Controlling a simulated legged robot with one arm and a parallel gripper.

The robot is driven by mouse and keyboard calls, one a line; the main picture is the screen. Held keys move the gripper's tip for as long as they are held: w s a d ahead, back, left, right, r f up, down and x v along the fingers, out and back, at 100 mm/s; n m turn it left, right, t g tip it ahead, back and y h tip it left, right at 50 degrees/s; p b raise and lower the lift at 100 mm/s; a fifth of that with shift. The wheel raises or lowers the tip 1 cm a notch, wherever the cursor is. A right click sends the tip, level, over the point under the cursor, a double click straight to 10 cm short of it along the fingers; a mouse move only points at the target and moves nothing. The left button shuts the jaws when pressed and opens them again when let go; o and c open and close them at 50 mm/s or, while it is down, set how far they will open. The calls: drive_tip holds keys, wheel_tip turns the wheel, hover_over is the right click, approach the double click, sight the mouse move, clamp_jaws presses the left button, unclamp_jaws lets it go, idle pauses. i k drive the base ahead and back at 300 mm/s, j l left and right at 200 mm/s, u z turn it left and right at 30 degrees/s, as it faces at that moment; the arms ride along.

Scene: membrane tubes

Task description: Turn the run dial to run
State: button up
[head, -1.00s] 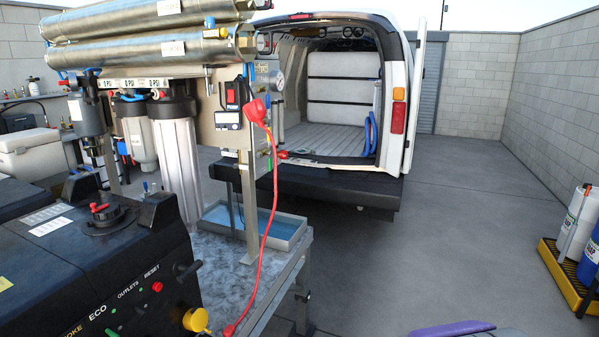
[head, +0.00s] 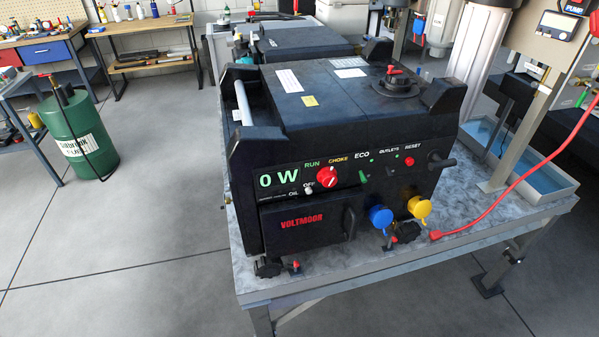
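The run dial (head: 327,177) is a red knob on the front panel of a black generator (head: 345,130). Labels RUN, CHOKE and OFF stand around it, with RUN at its upper left, CHOKE at its upper right and OFF at its lower left. A pale mark shows on the knob, but it is too small to tell which label it points at. My gripper is not in view, and nothing covers the dial.
The generator stands on a metal-framed bench (head: 380,264). Blue (head: 381,217) and yellow (head: 420,208) outlet covers stick out below the panel. A red cable (head: 520,180) runs to a plug at the right. A green drum (head: 80,135) stands at left. The floor in front is clear.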

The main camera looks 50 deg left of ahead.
sight(327, 176)
drive_tip(key=u, duration=1.65)
